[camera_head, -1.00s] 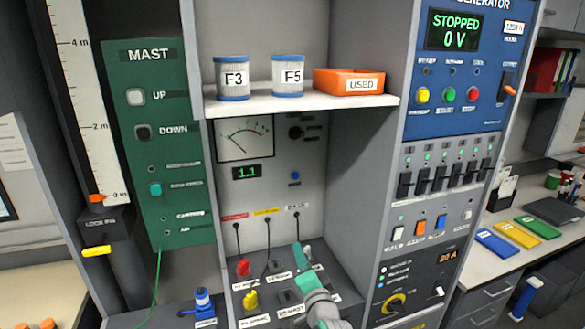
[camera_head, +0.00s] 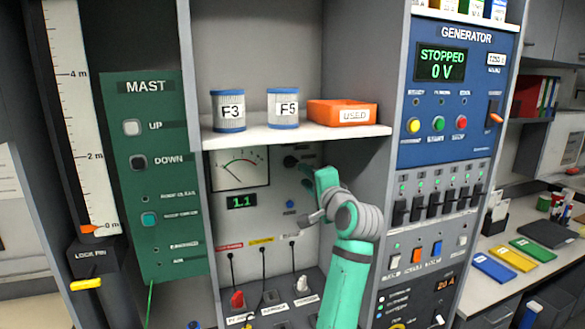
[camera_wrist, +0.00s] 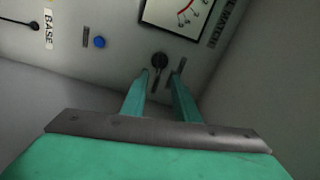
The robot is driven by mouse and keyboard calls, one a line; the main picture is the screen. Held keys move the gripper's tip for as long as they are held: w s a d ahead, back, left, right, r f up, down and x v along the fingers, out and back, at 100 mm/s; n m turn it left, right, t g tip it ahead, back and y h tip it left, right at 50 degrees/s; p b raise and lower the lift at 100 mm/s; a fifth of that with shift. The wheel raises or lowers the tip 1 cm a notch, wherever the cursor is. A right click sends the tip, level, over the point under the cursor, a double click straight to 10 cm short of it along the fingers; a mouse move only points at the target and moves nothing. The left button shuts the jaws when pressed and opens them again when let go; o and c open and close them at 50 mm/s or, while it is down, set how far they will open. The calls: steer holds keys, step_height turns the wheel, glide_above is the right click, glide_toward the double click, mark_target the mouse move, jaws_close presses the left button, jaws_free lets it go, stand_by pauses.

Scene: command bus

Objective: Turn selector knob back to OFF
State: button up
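The black selector knob (camera_head: 290,161) is on the grey meter panel, right of the dial meter (camera_head: 240,168). It also shows in the wrist view (camera_wrist: 160,61), with its pointer part between my fingertips in the picture. My gripper (camera_head: 314,168) is raised in front of the panel, just right of the knob in the head view. In the wrist view my gripper (camera_wrist: 161,74) has its two fingers apart, one on each side of the knob. I cannot tell whether either finger touches it. The small labels around the knob are too small to read.
A shelf (camera_head: 285,136) with the F3 and F5 cans and an orange USED tray (camera_head: 342,113) hangs above the knob. A blue button (camera_head: 290,204) sits below it. Plugged leads and sockets fill the lower panel. The generator panel (camera_head: 450,90) stands at the right.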

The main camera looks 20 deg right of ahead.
mark_target(293, 165)
steer(key=w, duration=0.9)
steer(key=shift+w+a+f, duration=0.1)
steer(key=shift+w+a, duration=0.1)
steer(key=shift+w, duration=0.2)
jaws_close()
